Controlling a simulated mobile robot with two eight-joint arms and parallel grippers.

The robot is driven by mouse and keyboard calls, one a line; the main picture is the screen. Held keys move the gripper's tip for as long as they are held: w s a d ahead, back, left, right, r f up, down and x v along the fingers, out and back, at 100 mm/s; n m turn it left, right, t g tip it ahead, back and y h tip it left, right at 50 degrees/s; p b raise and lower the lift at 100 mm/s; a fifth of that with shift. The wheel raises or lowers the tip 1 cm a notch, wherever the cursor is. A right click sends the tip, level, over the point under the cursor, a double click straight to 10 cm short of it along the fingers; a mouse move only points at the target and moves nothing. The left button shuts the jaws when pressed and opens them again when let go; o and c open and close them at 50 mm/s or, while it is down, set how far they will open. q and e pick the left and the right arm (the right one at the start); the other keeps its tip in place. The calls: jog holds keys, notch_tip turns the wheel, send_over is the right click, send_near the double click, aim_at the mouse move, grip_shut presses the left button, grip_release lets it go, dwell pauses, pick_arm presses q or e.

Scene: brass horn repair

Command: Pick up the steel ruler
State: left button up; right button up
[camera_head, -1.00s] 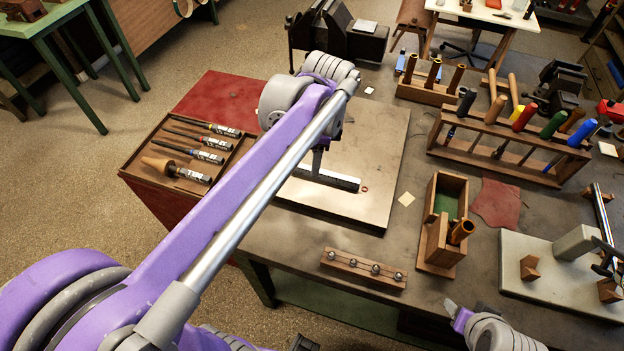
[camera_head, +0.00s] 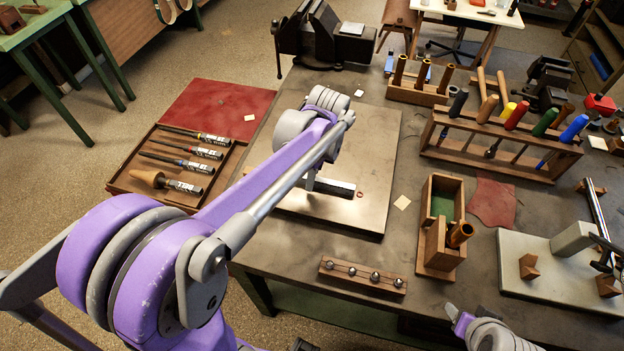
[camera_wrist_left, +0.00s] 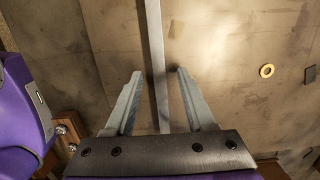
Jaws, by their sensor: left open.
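The steel ruler (camera_head: 340,188) is a long, thin silver strip lying on the pale flat plate (camera_head: 375,150). My left gripper (camera_head: 311,184) points down over it, and the wrist hides part of the strip. In the left wrist view the ruler (camera_wrist_left: 155,50) runs lengthwise between the two spread fingers (camera_wrist_left: 157,72). The fingers are open, one on each side, with a gap to the strip.
A tool tray (camera_head: 120,186) stands left of the plate. A wooden block with steel balls (camera_head: 385,283) and a wooden box (camera_head: 440,262) stand in front and right. A handle rack (camera_head: 480,157) is at right.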

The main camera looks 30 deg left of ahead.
pick_arm(q)
jog(key=shift+f, duration=0.5)
jog(key=shift+c, duration=0.2)
grip_shut()
jog(key=shift+r, duration=0.15)
